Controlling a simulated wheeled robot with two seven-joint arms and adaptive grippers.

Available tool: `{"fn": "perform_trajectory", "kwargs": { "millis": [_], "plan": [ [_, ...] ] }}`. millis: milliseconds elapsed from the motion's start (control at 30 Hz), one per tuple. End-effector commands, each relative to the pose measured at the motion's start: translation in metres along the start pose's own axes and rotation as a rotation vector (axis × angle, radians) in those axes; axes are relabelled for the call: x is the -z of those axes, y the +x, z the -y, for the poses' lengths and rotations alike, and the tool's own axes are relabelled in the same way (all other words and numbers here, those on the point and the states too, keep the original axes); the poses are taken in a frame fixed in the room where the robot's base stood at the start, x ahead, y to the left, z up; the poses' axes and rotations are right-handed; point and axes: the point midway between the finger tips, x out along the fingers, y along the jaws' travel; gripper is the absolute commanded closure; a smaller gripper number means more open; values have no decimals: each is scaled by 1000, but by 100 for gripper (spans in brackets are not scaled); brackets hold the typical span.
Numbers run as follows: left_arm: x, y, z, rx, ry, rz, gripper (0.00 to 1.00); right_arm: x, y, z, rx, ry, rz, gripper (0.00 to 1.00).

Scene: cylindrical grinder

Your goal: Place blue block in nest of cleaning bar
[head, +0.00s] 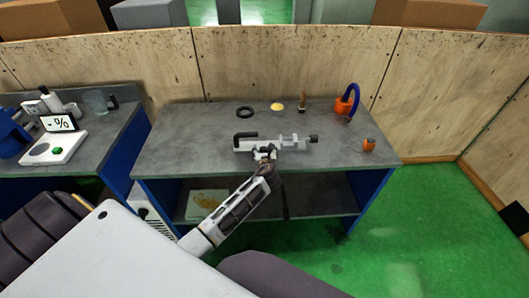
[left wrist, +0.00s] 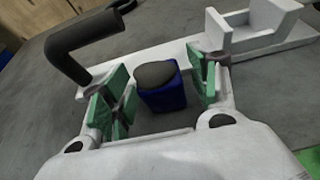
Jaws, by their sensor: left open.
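The cleaning bar (head: 270,146) lies on the grey bench as a pale bar with a black bent handle at its left end and a raised U-shaped nest (head: 289,142) toward the right. In the left wrist view, the nest (left wrist: 262,27) looks empty. My left gripper (head: 265,153) is at the bar's near side. The wrist view shows its green pads (left wrist: 160,88) open on both sides of the blue block (left wrist: 163,97), which has a dark top. Gaps show between the block and both pads. In the head view the gripper hides the block. My right gripper is not in view.
On the bench (head: 190,140) are a black ring (head: 245,112), a yellow round item (head: 277,107), a brush-like item (head: 302,102), an orange base with blue hose (head: 345,104) and a small orange item (head: 369,145). A wooden wall stands behind. The bench's front left is clear.

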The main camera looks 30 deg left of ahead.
Motion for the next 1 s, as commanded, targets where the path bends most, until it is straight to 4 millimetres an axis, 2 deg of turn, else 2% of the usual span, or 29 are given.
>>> {"fn": "perform_trajectory", "kwargs": {
  "millis": [167,367,1000],
  "plan": [
    [-2,-5,0,1,0,0,40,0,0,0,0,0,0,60],
    [-2,-21,0,0,0,1,40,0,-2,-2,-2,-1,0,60],
    [-2,-93,0,0,0,0,40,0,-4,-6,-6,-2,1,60]
  ]
}}
